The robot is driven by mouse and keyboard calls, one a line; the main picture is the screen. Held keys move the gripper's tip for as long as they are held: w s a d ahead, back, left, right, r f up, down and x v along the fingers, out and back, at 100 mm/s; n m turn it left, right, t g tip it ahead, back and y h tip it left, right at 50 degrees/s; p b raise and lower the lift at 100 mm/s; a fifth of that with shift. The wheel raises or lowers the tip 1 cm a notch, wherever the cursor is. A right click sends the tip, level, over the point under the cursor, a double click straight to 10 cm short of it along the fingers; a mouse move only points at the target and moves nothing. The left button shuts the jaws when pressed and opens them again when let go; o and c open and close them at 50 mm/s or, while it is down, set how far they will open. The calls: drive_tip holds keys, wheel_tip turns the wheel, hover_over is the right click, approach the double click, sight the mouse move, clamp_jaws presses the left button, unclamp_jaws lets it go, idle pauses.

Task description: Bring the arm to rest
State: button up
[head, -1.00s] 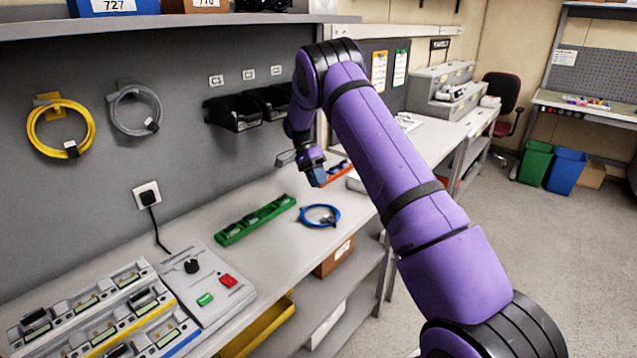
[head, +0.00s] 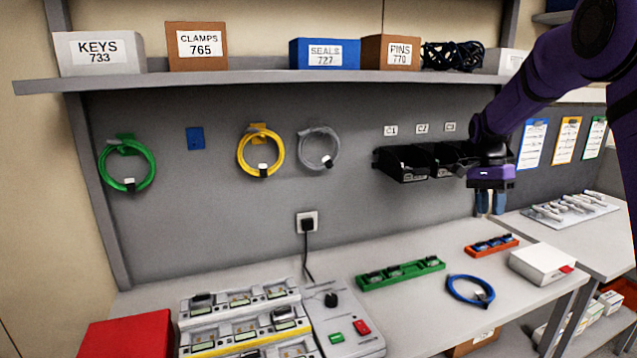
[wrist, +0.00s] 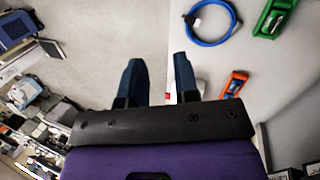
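My gripper (head: 490,203) hangs in the air above the back right of the workbench (head: 420,310), its fingers pointing down, in front of the wall and beside the black bins (head: 405,165). In the wrist view, my gripper's two blue fingers (wrist: 158,62) stand apart with bare surface showing between them, so it is open and empty. My purple arm comes in from the upper right of the head view.
Below lie an orange tray (head: 492,245), a green tray (head: 400,273), a coiled blue cable (head: 470,290) and a white box (head: 541,263). A charging station (head: 240,318) and a red box (head: 128,337) stand at left. A loaded shelf (head: 260,78) runs above.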

drive_tip(key=s+a+r+n+t, duration=0.2)
drive_tip(key=s+a+r+n, duration=0.1)
drive_tip(key=s+r, duration=0.4)
drive_tip(key=s+a+r+n+t, duration=0.25)
drive_tip(key=s+r, duration=0.25)
drive_tip(key=s, duration=0.5)
drive_tip(key=s+a+n+t, duration=0.2)
drive_tip(key=s+n, duration=0.1)
drive_tip(key=s, duration=0.6)
drive_tip(key=s+a+f+n+t, duration=0.1)
drive_tip(key=s+a+n+t, duration=0.1)
drive_tip(key=s, duration=0.8)
drive_tip(key=shift+a+f+n, duration=0.2)
drive_tip(key=shift+n, duration=0.65)
